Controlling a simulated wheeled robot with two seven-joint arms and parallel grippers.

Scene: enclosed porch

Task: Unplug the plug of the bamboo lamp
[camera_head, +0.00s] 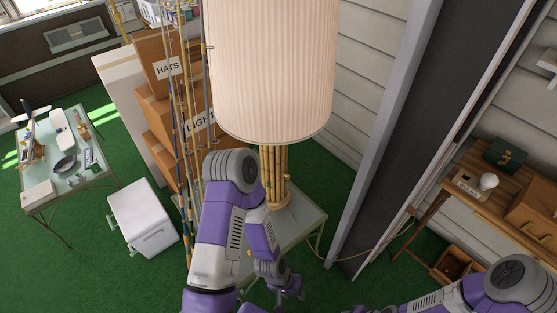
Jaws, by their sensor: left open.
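The bamboo lamp has a large pleated cream shade (270,70) and a base of bundled bamboo stems (275,172). It stands upright on a small pale table (307,221). A thin tan cord (368,250) runs along the floor and rises to the right, to a small brownish piece (410,211) near the door frame. I cannot tell whether that piece is the plug. My left gripper (290,294) is open below the lamp table's front side, left of the cord and apart from it. My right arm comes in at lower right, its gripper mostly cut off by the bottom edge.
A dark door frame (400,130) stands right of the lamp. A wooden desk (470,185) with boxes is at right. Fishing rods (183,120) and cardboard boxes (160,65) stand at left, near a white cooler (143,216) and a glass-topped table (97,177). Green floor lies between them.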

